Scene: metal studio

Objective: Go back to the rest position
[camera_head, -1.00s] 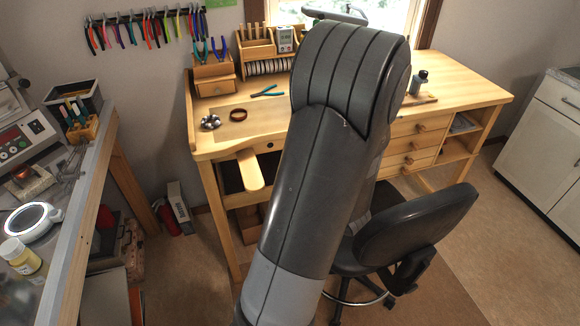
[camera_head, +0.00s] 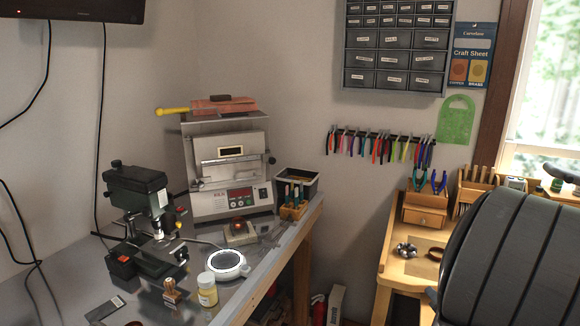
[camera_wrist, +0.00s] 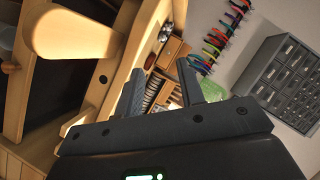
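My gripper (camera_wrist: 160,86) shows in the wrist view with its two dark fingers apart and nothing between them. It points past the wooden workbench (camera_wrist: 112,45) toward the wall. The wrist picture is tilted, with the rounded wooden bench pin (camera_wrist: 75,33) close at upper left. In the head view my dark arm fills the lower right corner, in front of the wooden workbench (camera_head: 385,280). My gripper is outside the head view.
A metal-topped table (camera_head: 240,295) at left holds a small kiln (camera_head: 228,160), a drill press (camera_head: 140,205), a round white lamp (camera_head: 228,265) and a yellow jar (camera_head: 207,291). Pliers hang on a wall rack (camera_head: 372,136) below a grey drawer cabinet (camera_head: 395,60). A red extinguisher (camera_head: 318,308) stands below.

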